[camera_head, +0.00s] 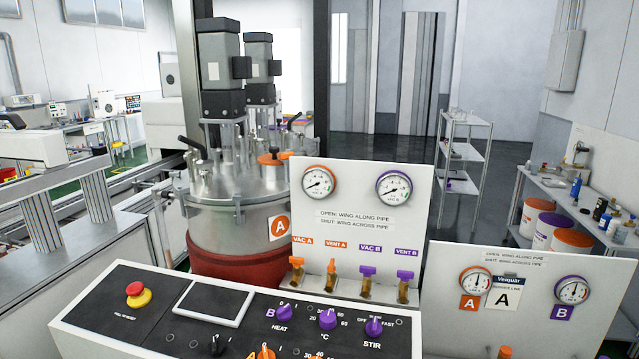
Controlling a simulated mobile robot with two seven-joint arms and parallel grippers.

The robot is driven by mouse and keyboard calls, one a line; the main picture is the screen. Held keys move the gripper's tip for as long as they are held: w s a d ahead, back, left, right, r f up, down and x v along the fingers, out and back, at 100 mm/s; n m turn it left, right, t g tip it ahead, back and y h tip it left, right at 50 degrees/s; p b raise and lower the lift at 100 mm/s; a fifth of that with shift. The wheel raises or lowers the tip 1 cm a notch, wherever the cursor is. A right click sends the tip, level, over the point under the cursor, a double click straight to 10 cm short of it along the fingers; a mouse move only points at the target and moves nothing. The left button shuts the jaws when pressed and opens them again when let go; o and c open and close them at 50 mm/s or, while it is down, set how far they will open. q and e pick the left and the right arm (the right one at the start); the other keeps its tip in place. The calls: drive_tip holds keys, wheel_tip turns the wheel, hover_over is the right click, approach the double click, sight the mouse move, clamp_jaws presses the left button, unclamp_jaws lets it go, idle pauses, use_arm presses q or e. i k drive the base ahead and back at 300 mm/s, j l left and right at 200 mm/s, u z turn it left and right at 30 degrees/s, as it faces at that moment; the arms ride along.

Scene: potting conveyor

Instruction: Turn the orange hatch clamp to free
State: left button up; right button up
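An orange clamp handle (271,158) sits on the lid of the steel vessel (240,222) marked A. It is at the lid's right front, just left of the white gauge panel. The clamp is small here, and I cannot tell whether it is tight or free. Black-handled levers (192,146) also stand on the lid. Neither of my grippers is in view.
The gauge panel (345,240) stands in front of the vessel's right side, with orange and purple valves. A control console (130,318) with a red stop button (138,294) fills the front. A second gauge panel (525,258) stands at right. Shelves (462,152) stand behind.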

sight(285, 158)
drive_tip(key=i+j+z, duration=0.1)
drive_tip(key=j, duration=0.25)
drive_tip(key=i+j+z, duration=0.15)
drive_tip(key=j, duration=0.2)
drive_tip(key=i+j+z, duration=0.1)
drive_tip(key=j, duration=0.3)
drive_tip(key=i+j+z, duration=0.1)
drive_tip(key=j, duration=0.25)
